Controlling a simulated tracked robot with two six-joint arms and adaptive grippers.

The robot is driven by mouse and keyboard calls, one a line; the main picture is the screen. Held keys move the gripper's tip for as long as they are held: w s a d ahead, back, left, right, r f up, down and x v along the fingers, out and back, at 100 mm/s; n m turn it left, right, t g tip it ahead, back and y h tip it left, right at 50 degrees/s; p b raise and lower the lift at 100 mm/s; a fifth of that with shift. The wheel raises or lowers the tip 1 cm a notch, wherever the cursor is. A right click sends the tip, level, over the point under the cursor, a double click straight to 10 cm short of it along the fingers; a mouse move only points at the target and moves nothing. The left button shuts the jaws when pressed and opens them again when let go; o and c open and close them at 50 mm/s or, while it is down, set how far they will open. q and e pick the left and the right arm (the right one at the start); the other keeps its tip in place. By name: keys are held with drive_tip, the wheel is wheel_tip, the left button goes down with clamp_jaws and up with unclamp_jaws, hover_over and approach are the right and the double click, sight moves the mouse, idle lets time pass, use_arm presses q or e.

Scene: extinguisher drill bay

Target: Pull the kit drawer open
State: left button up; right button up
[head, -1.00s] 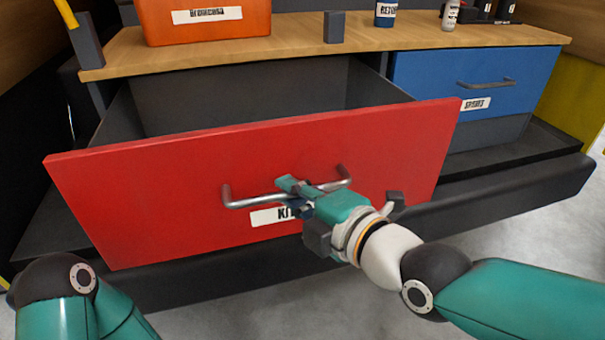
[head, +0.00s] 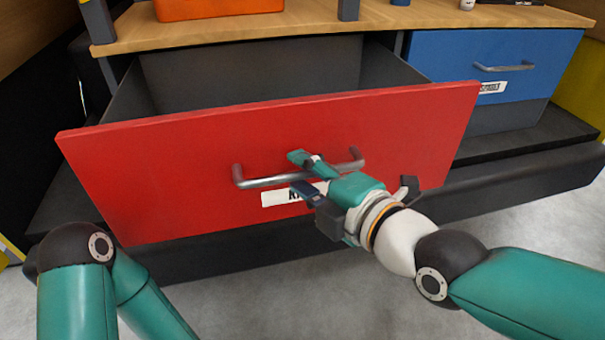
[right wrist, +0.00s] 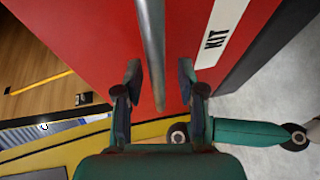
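The kit drawer, with a red front (head: 150,185), stands well out from under the wooden bench top. Its dark grey inside (head: 250,75) shows, and the visible part looks empty. A metal bar handle (head: 262,182) crosses the front above a white KIT label (head: 275,198). My right gripper (head: 299,173) is open at the handle, one finger above the bar and one below. In the right wrist view the handle (right wrist: 151,40) runs between the spread fingers (right wrist: 159,73), with a gap on both sides. My left gripper is out of view; only part of the left arm shows.
A blue drawer (head: 440,62) with its own handle is shut at the right. An orange bin (head: 215,8) stands on the bench top (head: 330,20). A dark ledge (head: 530,190) runs below the drawers. Grey floor in front is clear.

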drive_tip(key=v, duration=0.7)
drive_tip(key=shift+f, duration=0.1)
drive_tip(key=w+d+f+m+g+h, duration=0.25)
drive_tip(key=f+m, duration=0.35)
drive_tip(key=f, duration=0.7)
drive_tip(key=w+d+f+m+g+h, duration=0.1)
drive_tip(key=w+f+m+g+h, duration=0.15)
drive_tip(key=f+m, duration=0.7)
drive_tip(key=s+d+f+m+g, duration=0.15)
drive_tip(key=s+f+m, duration=0.3)
drive_tip(key=f, duration=0.55)
drive_tip(key=s+d+f+m+g, duration=0.1)
drive_tip(key=s+f+m+g, duration=0.3)
drive_tip(key=f, duration=0.6)
drive_tip(key=s+d+f+m+g, duration=0.2)
drive_tip(key=s+f, duration=0.4)
drive_tip(key=f, duration=0.4)
wheel_tip(320, 180, up, 34)
drive_tip(key=p, duration=3.4)
drive_tip(key=shift+m+h, duration=0.3)
